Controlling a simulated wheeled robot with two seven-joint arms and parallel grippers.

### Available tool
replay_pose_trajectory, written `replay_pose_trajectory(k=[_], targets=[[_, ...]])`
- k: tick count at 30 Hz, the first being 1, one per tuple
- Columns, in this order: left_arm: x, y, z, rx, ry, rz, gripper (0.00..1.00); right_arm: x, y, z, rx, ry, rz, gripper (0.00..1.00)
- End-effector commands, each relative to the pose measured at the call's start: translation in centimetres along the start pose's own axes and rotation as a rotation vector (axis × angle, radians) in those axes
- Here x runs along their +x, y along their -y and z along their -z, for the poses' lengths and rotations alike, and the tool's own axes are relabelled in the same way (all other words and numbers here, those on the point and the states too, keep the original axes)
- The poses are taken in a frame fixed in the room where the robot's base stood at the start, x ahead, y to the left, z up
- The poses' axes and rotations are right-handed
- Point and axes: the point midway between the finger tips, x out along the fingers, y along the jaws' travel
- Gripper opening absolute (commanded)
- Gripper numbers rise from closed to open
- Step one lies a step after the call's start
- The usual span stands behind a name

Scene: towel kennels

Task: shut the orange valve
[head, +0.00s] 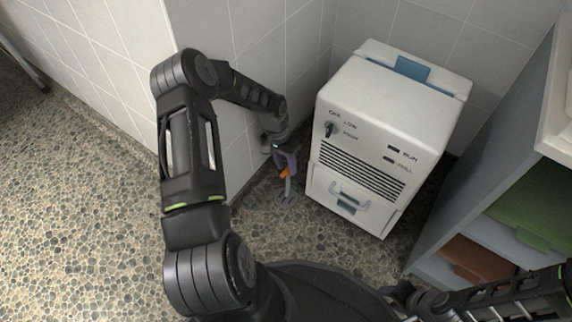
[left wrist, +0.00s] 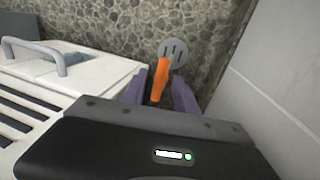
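The orange valve (head: 285,173) is low by the tiled wall, left of the white machine. In the left wrist view its orange lever (left wrist: 160,80) stands upright, with a grey slotted round plate (left wrist: 177,54) behind it. My left gripper (head: 286,160) reaches down to the valve. Its purple fingers (left wrist: 160,92) stand apart, one on each side of the lever. I cannot tell whether either finger touches it.
The white machine (head: 364,112), with a knob and front handle (head: 350,197), stands close to the right of my left gripper. The tiled wall (head: 245,170) is close on the left. A grey shelf unit (head: 480,170) stands at the right. Pebbled floor (head: 90,190) is open at left.

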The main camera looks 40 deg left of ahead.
Motion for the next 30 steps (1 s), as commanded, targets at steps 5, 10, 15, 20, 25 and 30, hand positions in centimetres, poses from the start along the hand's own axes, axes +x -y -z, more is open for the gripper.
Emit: replay_pose_trajectory(k=[5,10,15,20,25,30], targets=[[-0.01,0.0,0.0,0.0,0.0,0.0,0.22,0.0,0.0,-0.02,0.0,0.0,0.0,0.36],[-0.01,0.0,-0.01,0.0,0.0,0.0,0.08,0.0,-0.01,-0.03,0.0,0.001,0.0,0.36],[-0.01,0.0,-0.01,0.0,0.0,0.0,0.0,0.01,-0.01,-0.04,0.0,0.001,0.0,0.36],[-0.02,0.0,-0.01,0.001,0.0,0.0,0.0,0.01,-0.01,-0.04,0.0,0.001,0.0,0.36],[-0.02,0.0,-0.01,0.001,0.0,0.0,0.0,0.01,-0.01,-0.04,0.0,0.001,0.0,0.36],[-0.03,0.01,0.01,0.016,0.003,0.0,0.0,-0.02,0.0,-0.04,0.0,0.001,0.0,0.36]])
